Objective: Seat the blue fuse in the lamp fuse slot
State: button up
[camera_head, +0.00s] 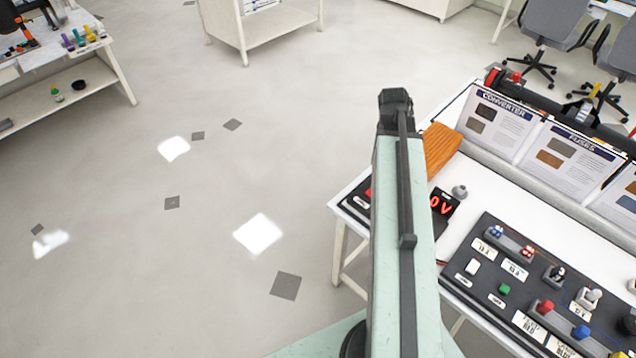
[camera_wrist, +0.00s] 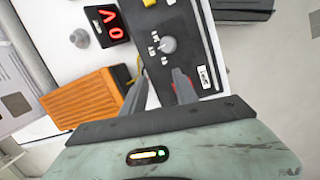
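My gripper (camera_wrist: 160,80) shows in the wrist view with its two grey fingers apart and nothing visible between them, over a black panel with a grey knob (camera_wrist: 168,46). In the head view my arm hides the gripper. A black fuse board (camera_head: 530,285) lies on the bench at the lower right of the head view. One blue piece (camera_head: 496,230) sits in a holder at its upper left, another blue piece (camera_head: 580,332) at its lower right. Which is the blue fuse, and which slot is the lamp's, cannot be told; the labels are too small.
A red digit display (camera_head: 441,204) and an orange wood-grained block (camera_head: 440,148) stand on the bench beside my arm; the block also shows in the wrist view (camera_wrist: 82,97). Upright instruction boards (camera_head: 566,160) line the bench's back. Open floor lies left of the bench.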

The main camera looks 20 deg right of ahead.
jog(key=w+a, duration=0.2)
jog(key=a, duration=0.9)
jog(key=w+a+m+t+y, duration=0.1)
jog(key=w+a, duration=0.2)
jog(key=a, duration=0.8)
jog(key=w+a+m, duration=0.1)
jog(key=w+a, duration=0.1)
jog(key=a, duration=1)
jog(key=shift+w+f+t+y, duration=0.25)
jog(key=shift+w+t+y, duration=0.05)
jog(key=shift+w+y, duration=0.1)
